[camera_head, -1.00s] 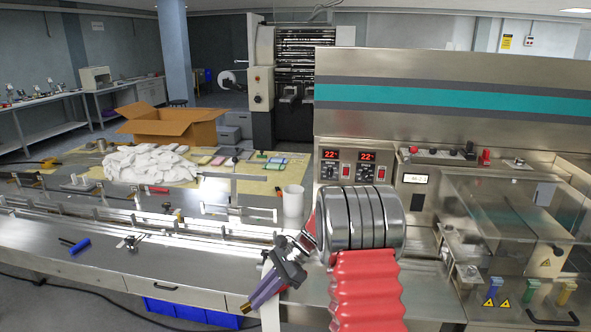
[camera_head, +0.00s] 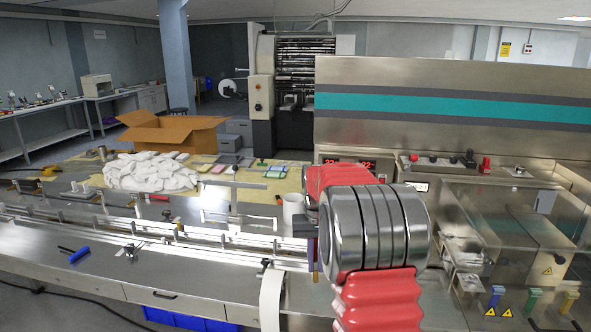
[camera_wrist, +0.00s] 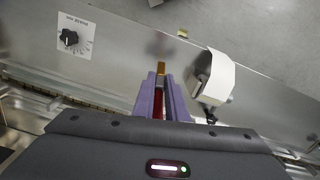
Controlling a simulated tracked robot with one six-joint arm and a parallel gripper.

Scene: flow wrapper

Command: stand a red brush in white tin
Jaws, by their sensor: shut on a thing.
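My gripper (camera_wrist: 160,104), with purple fingers, is shut on a red brush (camera_wrist: 158,106) in the wrist view. The red part sits between the fingers and an amber-gold end sticks out past the tips. In the head view my gripper is mostly hidden behind my arm; only a thin purple strip (camera_head: 318,272) shows. A white upright cylinder (camera_head: 292,207), which looks like the white tin, stands on the bench just behind and left of my wrist. My arm covers part of its right side, and its inside cannot be seen.
A steel conveyor with rails (camera_head: 150,238) runs along the front. A white curved strip (camera_head: 270,300) hangs at its edge; it also shows beside my fingers in the wrist view (camera_wrist: 217,76). White cloths (camera_head: 150,172) and a cardboard box (camera_head: 172,132) lie behind. A blue-handled tool (camera_head: 79,255) lies left.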

